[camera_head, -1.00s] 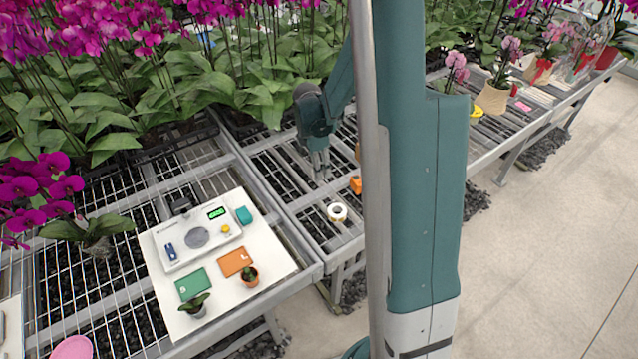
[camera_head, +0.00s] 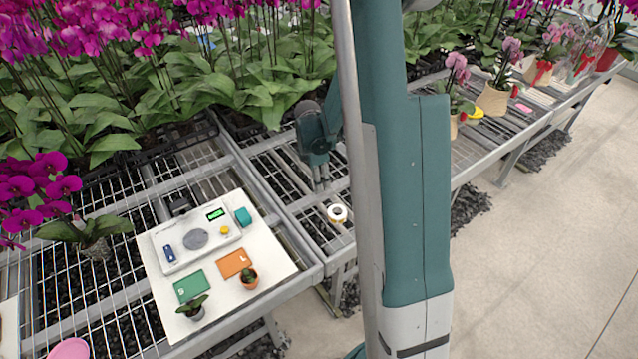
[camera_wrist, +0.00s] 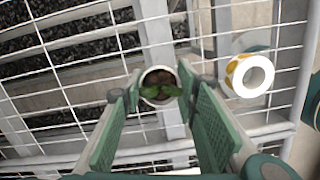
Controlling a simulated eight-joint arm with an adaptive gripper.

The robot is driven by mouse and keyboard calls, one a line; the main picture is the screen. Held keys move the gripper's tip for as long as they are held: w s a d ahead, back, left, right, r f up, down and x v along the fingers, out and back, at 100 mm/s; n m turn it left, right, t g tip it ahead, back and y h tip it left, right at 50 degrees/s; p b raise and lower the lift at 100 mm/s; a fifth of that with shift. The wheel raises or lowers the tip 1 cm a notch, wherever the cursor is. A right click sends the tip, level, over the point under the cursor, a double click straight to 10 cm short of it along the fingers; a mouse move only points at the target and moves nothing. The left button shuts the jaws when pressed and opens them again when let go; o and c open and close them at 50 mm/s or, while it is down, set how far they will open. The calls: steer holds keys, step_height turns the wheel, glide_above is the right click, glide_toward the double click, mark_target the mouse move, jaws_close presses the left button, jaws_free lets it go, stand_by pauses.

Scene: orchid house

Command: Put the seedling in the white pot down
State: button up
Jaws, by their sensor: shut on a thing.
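In the wrist view, my gripper (camera_wrist: 160,96) is shut on the seedling in the white pot (camera_wrist: 160,88). The pale round rim, dark soil and green leaves show between the two green finger pads. The pot is over the wire mesh of the bench; I cannot tell whether it touches it. In the head view, my gripper (camera_head: 321,184) points down above the mesh bench, just behind the white tape roll (camera_head: 338,213). The held pot cannot be made out there. The tape roll also shows right of the pot in the wrist view (camera_wrist: 249,75).
A white board (camera_head: 262,287) at left carries a scale (camera_head: 178,240), a green card (camera_head: 191,286), an orange card (camera_head: 234,263) and two small potted plants. Dense orchids (camera_head: 200,90) stand behind. Open mesh surrounds the tape roll.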

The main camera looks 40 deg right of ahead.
steer(key=shift+f, duration=0.35)
steer(key=shift+f, duration=0.2)
steer(key=o, duration=0.9)
steer(key=shift+r, duration=0.2)
steer(key=r, duration=0.4)
steer(key=a+r+p, duration=0.1)
steer(key=r, duration=0.3)
steer(key=r+p, duration=0.1)
steer(key=r, duration=0.3)
steer(key=shift+w+a, duration=0.15)
steer(key=shift+a, duration=0.05)
steer(key=shift+r, duration=0.1)
